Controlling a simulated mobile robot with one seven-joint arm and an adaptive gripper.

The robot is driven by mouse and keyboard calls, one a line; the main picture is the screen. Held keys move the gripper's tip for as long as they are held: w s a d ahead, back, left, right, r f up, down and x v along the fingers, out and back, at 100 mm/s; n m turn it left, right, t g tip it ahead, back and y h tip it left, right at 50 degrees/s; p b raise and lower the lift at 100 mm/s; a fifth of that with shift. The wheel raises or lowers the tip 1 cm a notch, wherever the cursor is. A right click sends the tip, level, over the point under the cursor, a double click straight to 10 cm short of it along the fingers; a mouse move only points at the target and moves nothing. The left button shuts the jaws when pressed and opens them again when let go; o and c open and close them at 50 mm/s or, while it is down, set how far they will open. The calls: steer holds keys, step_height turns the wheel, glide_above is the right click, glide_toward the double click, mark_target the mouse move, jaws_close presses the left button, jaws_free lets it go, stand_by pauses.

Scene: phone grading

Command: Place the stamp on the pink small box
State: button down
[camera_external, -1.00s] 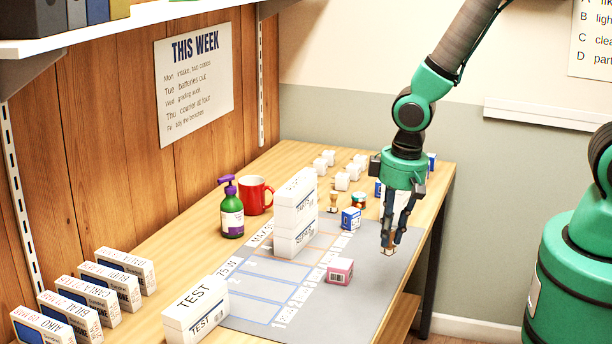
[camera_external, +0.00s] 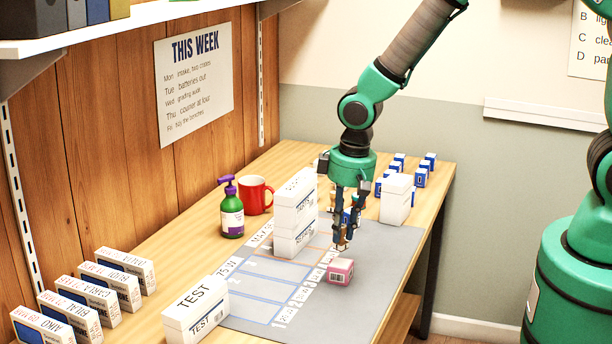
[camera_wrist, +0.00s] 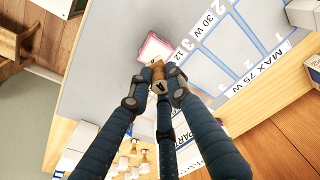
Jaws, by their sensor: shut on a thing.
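The pink small box (camera_external: 341,272) sits on the grey mat (camera_external: 375,260), just right of its printed grid. My gripper (camera_external: 342,238) points down above and slightly behind the box in the external view. In the wrist view, my gripper (camera_wrist: 158,80) is shut on the stamp (camera_wrist: 158,68), a small tan wooden piece. The stamp's far end appears close to the edge of the pink box (camera_wrist: 153,48). I cannot tell whether they touch. The fingers hide much of the stamp.
More white boxes (camera_external: 396,198) stand behind right. A red mug (camera_external: 256,195) and green pump bottle (camera_external: 231,213) stand farther left. The mat's front right is clear.

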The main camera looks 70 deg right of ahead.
mark_target(342, 236)
steer(key=shift+f, duration=0.1)
steer(key=shift+f+b, duration=0.45)
steer(key=shift+f, duration=1.25)
steer(key=c, duration=1.6)
jaws_free()
steer(key=shift+f, duration=0.1)
steer(key=r, duration=0.4)
steer(key=s+r+p, duration=0.1)
steer(key=r, duration=0.3)
steer(key=r+p, duration=0.1)
steer(key=r, duration=0.3)
steer(key=shift+s+a+r, duration=0.1)
steer(key=shift+s, duration=0.15)
